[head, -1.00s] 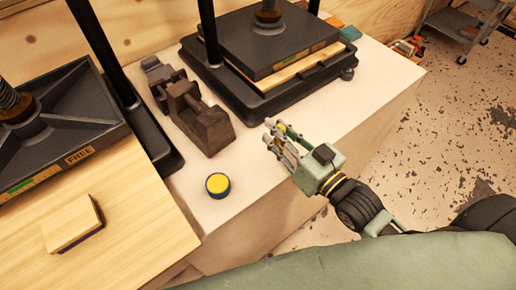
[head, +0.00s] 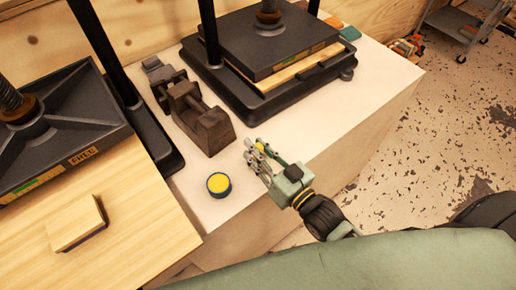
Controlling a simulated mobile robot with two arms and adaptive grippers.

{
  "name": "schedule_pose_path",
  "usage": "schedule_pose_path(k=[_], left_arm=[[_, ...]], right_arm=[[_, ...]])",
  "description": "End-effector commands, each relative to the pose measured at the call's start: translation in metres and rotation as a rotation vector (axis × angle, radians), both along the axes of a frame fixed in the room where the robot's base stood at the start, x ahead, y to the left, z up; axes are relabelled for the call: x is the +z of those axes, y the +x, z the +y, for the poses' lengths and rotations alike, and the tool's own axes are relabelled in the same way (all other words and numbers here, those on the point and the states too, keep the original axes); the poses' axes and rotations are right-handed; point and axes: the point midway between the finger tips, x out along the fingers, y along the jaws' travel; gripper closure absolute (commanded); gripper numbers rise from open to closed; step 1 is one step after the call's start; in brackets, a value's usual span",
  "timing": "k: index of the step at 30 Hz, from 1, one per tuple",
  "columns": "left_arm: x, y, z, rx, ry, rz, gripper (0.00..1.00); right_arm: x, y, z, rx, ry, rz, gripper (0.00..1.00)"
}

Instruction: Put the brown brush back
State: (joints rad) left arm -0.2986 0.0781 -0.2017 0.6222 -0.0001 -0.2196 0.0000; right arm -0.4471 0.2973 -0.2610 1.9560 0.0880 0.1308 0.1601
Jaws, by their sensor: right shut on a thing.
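My right gripper (head: 257,153) is over the front edge of the pale bench, right of the yellow-topped round tin (head: 219,184). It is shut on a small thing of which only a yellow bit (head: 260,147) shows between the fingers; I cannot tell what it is. No clearly brown brush shows. A pale wooden block with a dark underside (head: 76,226), possibly a brush, lies on the wooden board at the left. My left gripper is not in view.
A dark brown two-part holder (head: 205,125) stands behind the tin. A black press (head: 250,50) stands at the back and another press marked FREE (head: 50,140) at the left. The bench (head: 310,130) is bare right of the holder; speckled floor lies beyond its edge.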

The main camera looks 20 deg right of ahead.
Motion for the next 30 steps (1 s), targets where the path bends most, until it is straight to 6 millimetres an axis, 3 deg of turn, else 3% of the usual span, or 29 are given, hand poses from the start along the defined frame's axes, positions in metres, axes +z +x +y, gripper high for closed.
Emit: schedule_pose_path(k=[2,3,9,20,25,30], left_arm=[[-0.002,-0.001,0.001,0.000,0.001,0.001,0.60],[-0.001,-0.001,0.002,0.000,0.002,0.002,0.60],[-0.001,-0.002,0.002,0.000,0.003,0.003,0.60],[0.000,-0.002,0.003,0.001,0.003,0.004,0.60],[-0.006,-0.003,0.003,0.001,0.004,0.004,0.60],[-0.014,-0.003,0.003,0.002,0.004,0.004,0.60]], right_arm=[[-0.003,0.000,0.000,0.000,0.000,0.000,1.00],[-0.002,0.000,0.000,0.000,0.000,0.000,0.76],[-0.002,0.000,0.000,0.000,0.000,0.000,0.59],[0.001,-0.001,-0.001,0.000,0.000,0.001,0.59],[-0.003,-0.021,-0.008,0.000,-0.001,0.004,0.59],[-0.004,-0.052,-0.019,0.001,-0.002,0.006,0.59]])
